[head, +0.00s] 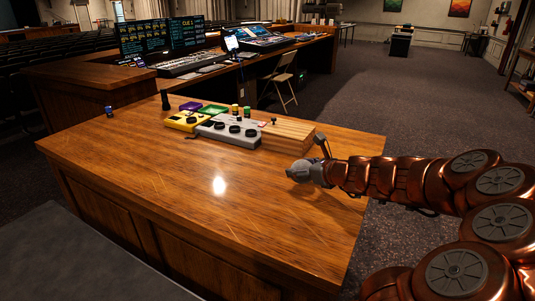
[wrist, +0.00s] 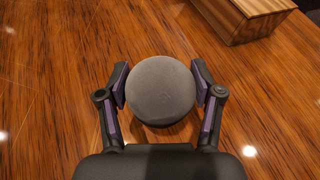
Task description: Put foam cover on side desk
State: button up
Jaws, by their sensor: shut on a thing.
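The foam cover (wrist: 161,90) is a round grey ball in the wrist view, between the two finger pads of my gripper (wrist: 161,92). The pads press on its left and right sides, so my gripper is shut on it. In the head view my gripper (head: 298,172) is low over the right part of the wooden side desk (head: 190,215). The cover is hard to tell apart from the gripper there. I cannot tell whether it touches the desk top.
A wooden box (head: 288,134) stands behind my gripper, also in the wrist view (wrist: 246,18). A grey box with black knobs (head: 228,131), a yellow one (head: 186,121) and small bottles stand at the back.

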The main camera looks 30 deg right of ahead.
send_over(283, 167)
jog(key=shift+f, duration=0.75)
jog(key=shift+w+f, duration=0.1)
jog(key=shift+f, duration=1.65)
jog(key=o, duration=0.7)
jog(key=shift+o, duration=0.2)
jog(key=shift+s+d+r, duration=0.1)
jog(key=shift+s+r, duration=0.05)
jog(key=shift+s, duration=0.1)
jog(key=v, duration=1.1)
jog(key=shift+s+r, duration=0.15)
jog(key=shift+s, duration=0.05)
